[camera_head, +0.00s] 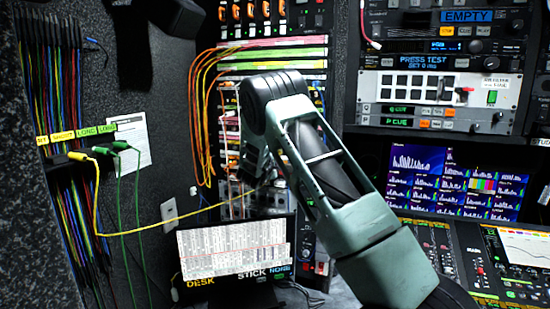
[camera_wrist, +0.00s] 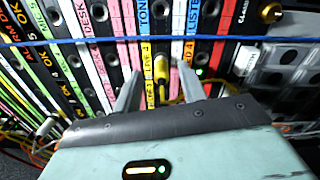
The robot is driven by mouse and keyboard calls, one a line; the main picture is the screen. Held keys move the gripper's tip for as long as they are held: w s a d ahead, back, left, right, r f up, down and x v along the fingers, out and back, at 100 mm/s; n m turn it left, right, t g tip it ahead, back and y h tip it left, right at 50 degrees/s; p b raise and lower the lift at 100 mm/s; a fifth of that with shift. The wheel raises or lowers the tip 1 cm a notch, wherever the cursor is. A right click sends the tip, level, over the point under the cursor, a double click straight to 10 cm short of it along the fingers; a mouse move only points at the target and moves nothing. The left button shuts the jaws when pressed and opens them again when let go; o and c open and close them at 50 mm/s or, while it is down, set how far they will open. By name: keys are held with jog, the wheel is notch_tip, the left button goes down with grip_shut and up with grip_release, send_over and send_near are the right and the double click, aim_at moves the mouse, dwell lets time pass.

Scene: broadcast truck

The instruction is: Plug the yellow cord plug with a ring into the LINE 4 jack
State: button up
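In the wrist view a yellow plug (camera_wrist: 160,68) stands at the strip labelled LINE 4 (camera_wrist: 147,62), its yellow cord hanging down below it. It appears to sit at a jack there, but how deep it is in cannot be told; a ring on it is not clear. My gripper (camera_wrist: 160,78) has its two fingers spread on either side of the plug, with gaps on both sides. The yellow cord (camera_head: 175,217) runs from the left wall towards my gripper.
A blue cable (camera_wrist: 100,41) crosses in front of the labelled strips. Orange cords (camera_head: 199,110) loop beside the rack. Several cables hang on the left wall (camera_head: 50,75). A monitor (camera_head: 233,250) stands below my arm, with a console (camera_head: 455,262) at right.

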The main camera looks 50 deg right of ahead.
jog(key=shift+a, duration=0.15)
jog(key=b+v, duration=0.6)
jog(key=v, duration=1.1)
